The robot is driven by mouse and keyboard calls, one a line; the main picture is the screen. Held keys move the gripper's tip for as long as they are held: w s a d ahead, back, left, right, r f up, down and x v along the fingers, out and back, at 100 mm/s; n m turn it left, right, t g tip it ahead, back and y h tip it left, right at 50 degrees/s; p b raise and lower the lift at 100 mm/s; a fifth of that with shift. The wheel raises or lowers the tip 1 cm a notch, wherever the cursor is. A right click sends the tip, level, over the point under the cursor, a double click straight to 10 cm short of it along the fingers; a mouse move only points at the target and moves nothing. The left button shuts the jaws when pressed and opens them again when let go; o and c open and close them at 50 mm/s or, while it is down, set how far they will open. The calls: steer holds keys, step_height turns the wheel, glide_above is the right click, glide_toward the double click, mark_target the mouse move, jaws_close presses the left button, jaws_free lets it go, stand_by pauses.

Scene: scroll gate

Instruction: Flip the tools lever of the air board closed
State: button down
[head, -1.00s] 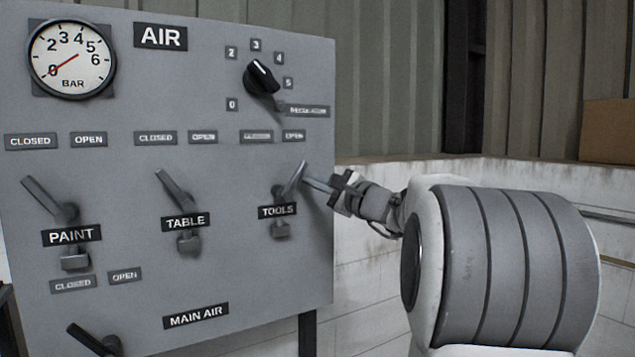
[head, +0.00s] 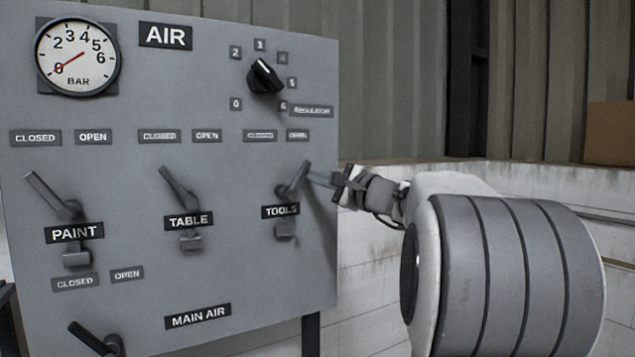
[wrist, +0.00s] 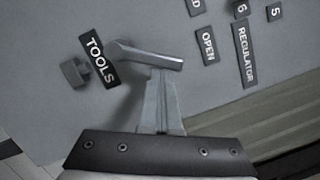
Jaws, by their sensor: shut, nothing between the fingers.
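The grey tools lever (head: 297,179) is on the right side of the air board (head: 130,190), above the TOOLS label (head: 281,211). It tilts up and to the right, toward its OPEN label. My gripper (head: 316,178) is shut and empty, with its fingertips at the lever's right side. In the wrist view the lever (wrist: 150,57) lies across the tips of my gripper (wrist: 159,72). They look to be touching or nearly so; I cannot tell which.
The paint lever (head: 50,193) and table lever (head: 177,186) tilt up-left, toward CLOSED. The main air lever (head: 92,339) is at the lower left. The regulator knob (head: 265,77) is above the tools lever. The gauge (head: 77,57) reads about 0.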

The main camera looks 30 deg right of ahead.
mark_target(303, 168)
steer(key=shift+a+r+n, duration=0.15)
steer(key=shift+a+n, duration=0.05)
steer(key=shift+n, duration=0.1)
steer(key=a+n+b, duration=0.1)
steer(key=n+b, duration=0.1)
steer(key=r+n+g+b, duration=0.1)
steer(key=shift+a+r+n+y+b, duration=0.1)
steer(key=shift+a+n+y+b, duration=0.2)
steer(key=shift+a+n+b, duration=0.1)
steer(key=n, duration=0.1)
steer(key=a+n+b, duration=0.1)
steer(key=shift+w+a+r+n+g+b, duration=0.1)
steer(key=shift+r+n+g+b, duration=0.2)
steer(key=shift+r+g, duration=0.1)
steer(key=shift+a+r+n+g+h+b, duration=0.2)
steer(key=shift+a+n+b, duration=0.3)
steer(key=shift+n, duration=0.35)
steer(key=shift+a+f+n+g+h+b, duration=0.2)
steer(key=shift+a+n+b, duration=0.25)
steer(key=shift+n, duration=0.45)
steer(key=shift+a+r+n+g+h+b, duration=0.1)
steer(key=shift+a+r+n+h+b, duration=0.2)
steer(key=shift+a+n, duration=0.4)
steer(key=shift+d+f+n, duration=0.1)
steer(key=shift+n, duration=0.15)
